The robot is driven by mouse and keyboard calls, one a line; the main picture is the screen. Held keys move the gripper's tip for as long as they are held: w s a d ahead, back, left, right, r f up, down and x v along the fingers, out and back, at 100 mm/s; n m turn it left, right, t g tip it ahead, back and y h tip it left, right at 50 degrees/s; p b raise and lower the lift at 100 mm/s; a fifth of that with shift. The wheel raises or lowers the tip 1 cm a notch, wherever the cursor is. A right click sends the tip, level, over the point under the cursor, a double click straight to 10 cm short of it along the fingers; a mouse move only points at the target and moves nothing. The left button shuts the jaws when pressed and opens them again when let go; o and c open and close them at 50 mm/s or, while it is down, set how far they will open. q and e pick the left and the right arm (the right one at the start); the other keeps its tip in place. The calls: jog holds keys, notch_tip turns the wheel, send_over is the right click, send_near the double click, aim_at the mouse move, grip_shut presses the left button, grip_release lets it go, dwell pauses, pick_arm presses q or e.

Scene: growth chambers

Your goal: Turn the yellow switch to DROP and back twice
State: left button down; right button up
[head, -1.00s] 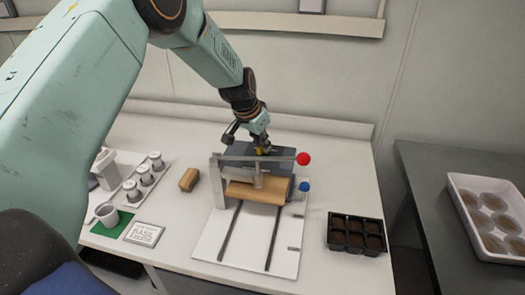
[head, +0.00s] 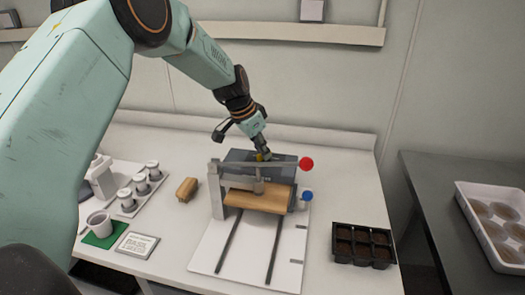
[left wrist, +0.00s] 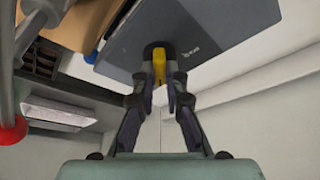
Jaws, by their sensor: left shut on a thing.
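The yellow switch (head: 260,157) sits on the dark grey box (head: 291,167) behind the press on the bench. My left gripper (head: 265,154) reaches down to it from above and behind. In the left wrist view the yellow switch (left wrist: 159,67) lies between the two fingertips (left wrist: 160,78), and the fingers are shut on it. The grey box face (left wrist: 225,32) carries a small white label beside the switch, too small to read surely. Which way the switch points cannot be told. My right gripper is not in view.
The press has a lever with a red knob (head: 306,164), a blue knob (head: 308,196) and a wooden board (head: 256,201) just in front of the box. A black cell tray (head: 362,245) stands at right. A wooden block (head: 187,189), jars and a cup (head: 100,223) stand at left.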

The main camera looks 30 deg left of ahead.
pick_arm(q)
jog(key=shift+w+r, duration=0.2)
jog(key=shift+r, duration=0.1)
jog(key=c, duration=1.4)
grip_release()
jog(key=shift+s, duration=0.2)
jog(key=shift+f, duration=0.15)
jog(key=v, duration=1.2)
